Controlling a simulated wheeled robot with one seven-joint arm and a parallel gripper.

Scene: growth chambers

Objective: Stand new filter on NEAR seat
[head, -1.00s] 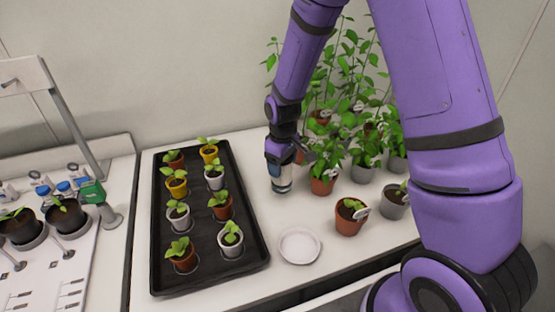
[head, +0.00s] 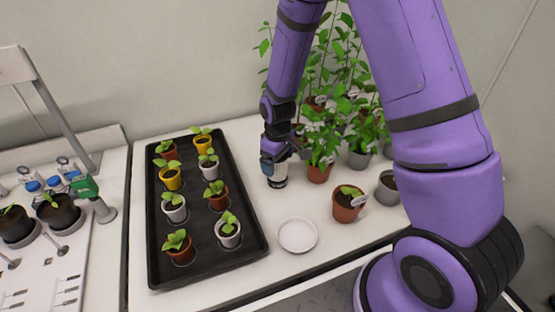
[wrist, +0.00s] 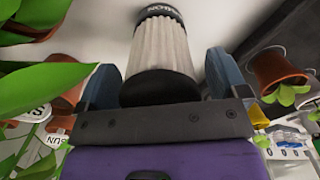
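The filter, a pale pleated cylinder with dark end caps (wrist: 162,55), is between my gripper's two blue fingers (wrist: 165,80) in the wrist view. No seat can be made out with certainty.
A black tray (head: 246,254) of seedling pots lies to the left. A white saucer (head: 298,235) and an orange pot (head: 346,206) stand nearer, with tall plants (head: 335,110) behind. A white panel with dark pots (head: 58,213) is at far left. Bare bench surrounds the saucer.

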